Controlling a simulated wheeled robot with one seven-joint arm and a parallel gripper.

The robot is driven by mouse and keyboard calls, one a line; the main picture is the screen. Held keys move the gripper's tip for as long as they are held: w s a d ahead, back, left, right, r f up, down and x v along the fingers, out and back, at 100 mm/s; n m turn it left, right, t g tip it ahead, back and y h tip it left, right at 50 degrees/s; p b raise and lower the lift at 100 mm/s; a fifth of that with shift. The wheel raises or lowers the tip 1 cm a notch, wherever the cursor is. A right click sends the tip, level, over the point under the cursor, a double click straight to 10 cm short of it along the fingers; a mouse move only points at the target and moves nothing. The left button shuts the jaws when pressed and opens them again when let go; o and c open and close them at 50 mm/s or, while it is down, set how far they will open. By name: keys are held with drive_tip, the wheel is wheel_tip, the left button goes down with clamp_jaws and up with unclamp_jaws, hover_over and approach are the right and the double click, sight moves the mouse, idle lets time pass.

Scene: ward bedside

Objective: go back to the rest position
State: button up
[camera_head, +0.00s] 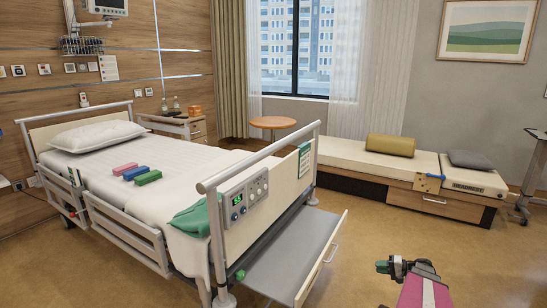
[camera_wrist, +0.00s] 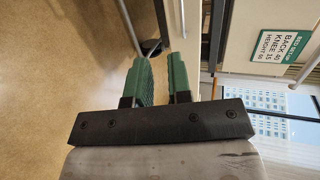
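My gripper (camera_head: 382,267) is at the lower right of the head view, with green fingers pointing left. It is over the open floor, to the right of the bed's foot end. In the wrist view the two green fingers of my gripper (camera_wrist: 160,62) stand apart with a narrow gap. Nothing is held between them.
The bed (camera_head: 262,205) has a pulled-out grey shelf (camera_head: 290,262) at its foot, left of my gripper. Pink, blue and green blocks (camera_head: 136,173) lie on the bed. A bench (camera_head: 345,160) stands behind. Floor (camera_head: 385,225) between is clear. A sign (camera_wrist: 282,32) shows in the wrist view.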

drive_tip(key=s+a+r+n+g+h, duration=0.2)
drive_tip(key=s+a+r+h, duration=0.2)
drive_tip(key=a, duration=0.5)
drive_tip(key=s+a+r+n+g+h, duration=0.1)
drive_tip(key=s+a+r+h, duration=0.3)
drive_tip(key=a, duration=0.6)
drive_tip(key=s+a+r+n+g+h, duration=0.2)
drive_tip(key=s+a+r+g+h, duration=0.1)
drive_tip(key=a, duration=0.7)
drive_tip(key=shift+s+r+n+h, duration=0.3)
drive_tip(key=shift+s+r+h, duration=0.35)
drive_tip(key=shift+h, duration=0.45)
